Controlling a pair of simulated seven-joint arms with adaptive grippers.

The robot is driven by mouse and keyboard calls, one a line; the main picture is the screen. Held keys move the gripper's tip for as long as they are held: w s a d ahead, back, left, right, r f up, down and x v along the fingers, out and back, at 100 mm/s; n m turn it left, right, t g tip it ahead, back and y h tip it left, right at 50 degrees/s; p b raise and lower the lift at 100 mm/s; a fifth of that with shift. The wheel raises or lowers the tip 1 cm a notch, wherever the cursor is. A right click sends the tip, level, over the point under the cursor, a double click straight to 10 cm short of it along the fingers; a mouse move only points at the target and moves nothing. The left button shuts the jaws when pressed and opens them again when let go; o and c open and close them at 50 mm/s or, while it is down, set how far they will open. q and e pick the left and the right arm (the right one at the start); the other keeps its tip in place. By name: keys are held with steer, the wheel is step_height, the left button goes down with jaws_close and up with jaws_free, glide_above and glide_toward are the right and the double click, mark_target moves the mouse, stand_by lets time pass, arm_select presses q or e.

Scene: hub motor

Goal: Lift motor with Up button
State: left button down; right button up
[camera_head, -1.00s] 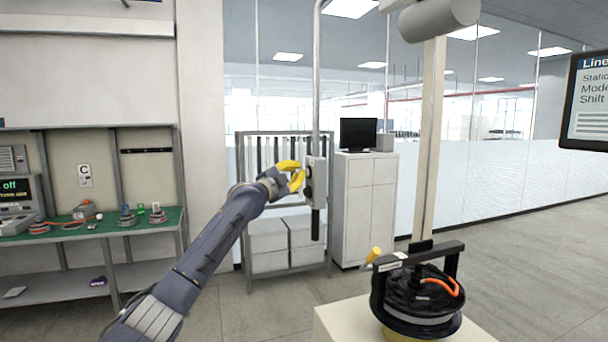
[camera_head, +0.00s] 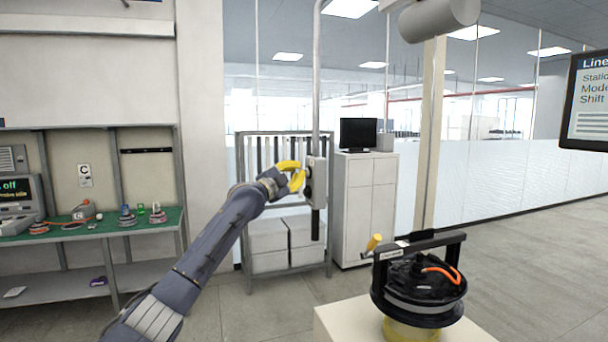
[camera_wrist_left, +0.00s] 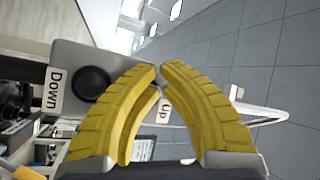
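The black hub motor (camera_head: 422,285) hangs in a black lifting frame (camera_head: 420,244) above a yellow round support (camera_head: 410,330) on a pale pedestal, at the lower right of the head view. The grey button box (camera_head: 317,182) hangs on a pole. In the left wrist view, its Down button (camera_wrist_left: 90,83) and Down label show, and the Up label (camera_wrist_left: 165,111) shows just beyond my fingers. The Up button is hidden behind them. My left gripper (camera_head: 301,178) has its yellow fingertips together at the box. They also show in the left wrist view (camera_wrist_left: 160,77). My right gripper is not in view.
A green-topped workbench (camera_head: 100,226) with small parts stands at the left. A white cabinet (camera_head: 364,210) with a monitor and a metal rack stand behind the button box. A vertical post (camera_head: 433,140) rises behind the motor.

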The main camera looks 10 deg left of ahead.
arm_select(q)
steer(key=shift+s+a, duration=0.15)
stand_by(0.7)
steer(key=shift+s+a, duration=0.4)
steer(key=shift+a, duration=0.3)
steer(key=shift+a, duration=0.1)
steer(key=shift+s+a, duration=0.7)
steer(key=shift+a, duration=0.3)
steer(key=shift+s+a, duration=0.65)
steer(key=shift+a, duration=0.35)
steer(key=shift+n, duration=0.3)
